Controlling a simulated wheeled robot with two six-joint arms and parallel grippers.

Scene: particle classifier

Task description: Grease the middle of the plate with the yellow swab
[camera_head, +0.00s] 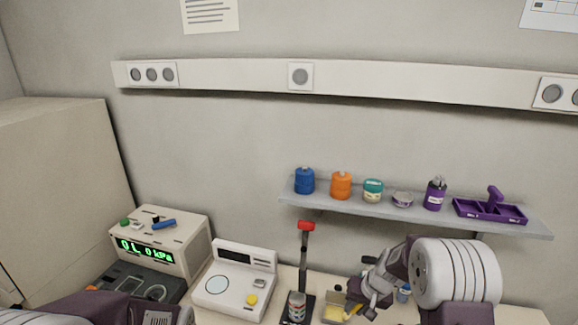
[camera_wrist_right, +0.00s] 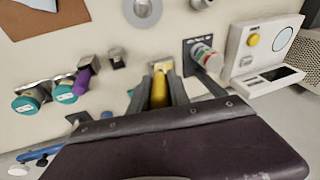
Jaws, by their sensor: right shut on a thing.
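My right gripper (camera_head: 357,300) is low at the right of the bench in the head view, shut on the yellow swab (camera_head: 350,310). In the right wrist view the yellow swab (camera_wrist_right: 159,92) stands between the two fingers, pointing at a small pale yellow holder (camera_wrist_right: 162,67). That holder (camera_head: 332,314) also shows in the head view, just left of the gripper. I cannot tell whether the swab touches it. A round grey metal disc (camera_wrist_right: 143,10), possibly the plate, lies at the top of the wrist view. My left gripper is out of view.
A striped can (camera_head: 297,305) stands by a red-topped post (camera_head: 305,228). A white scale (camera_head: 234,280) and a pressure display (camera_head: 150,252) are further left. A shelf (camera_head: 415,215) with bottles hangs above.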

